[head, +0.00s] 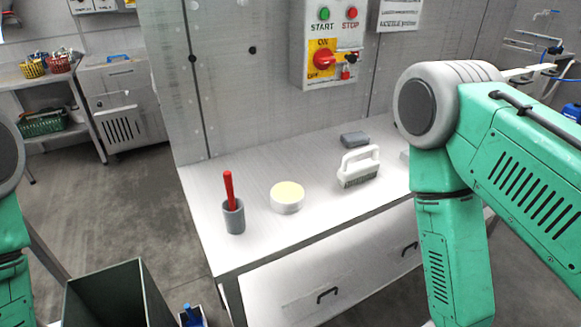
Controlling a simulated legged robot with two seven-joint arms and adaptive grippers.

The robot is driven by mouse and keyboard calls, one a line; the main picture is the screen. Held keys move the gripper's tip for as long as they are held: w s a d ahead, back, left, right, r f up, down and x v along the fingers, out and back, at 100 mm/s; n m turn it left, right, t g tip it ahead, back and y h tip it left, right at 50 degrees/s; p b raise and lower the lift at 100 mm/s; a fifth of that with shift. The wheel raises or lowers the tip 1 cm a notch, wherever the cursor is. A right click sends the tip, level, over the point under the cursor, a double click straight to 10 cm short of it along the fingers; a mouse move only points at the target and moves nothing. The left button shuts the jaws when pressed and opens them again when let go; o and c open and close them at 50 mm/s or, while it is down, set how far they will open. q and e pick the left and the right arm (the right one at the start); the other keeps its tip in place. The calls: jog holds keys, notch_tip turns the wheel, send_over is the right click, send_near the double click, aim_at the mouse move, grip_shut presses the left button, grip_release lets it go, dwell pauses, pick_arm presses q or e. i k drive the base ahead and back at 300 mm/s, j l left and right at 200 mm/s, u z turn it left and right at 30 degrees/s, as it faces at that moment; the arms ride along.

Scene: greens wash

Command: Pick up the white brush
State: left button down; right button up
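The white brush (360,164) stands on the white table, right of the middle, with its handle up and grey bristles down. My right arm is at the right of the head view, its large joint and green links to the right of the brush; its gripper is out of view. Only a sliver of my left arm shows at the left edge, and its gripper is out of view too. Nothing is seen touching the brush.
The white table (255,250) also bears a grey cup (233,218) with a red-handled tool (229,188), a round tub with a pale yellow top (287,196) and a dark grey block (354,140) behind the brush. A control panel (334,45) hangs behind. A dark open bin (115,300) stands front left.

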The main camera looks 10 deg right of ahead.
aim_at(347, 176)
jog(key=l+u, duration=1.15)
jog(key=k+l+u, duration=0.15)
jog(key=u, duration=0.2)
jog(key=k+l, duration=0.05)
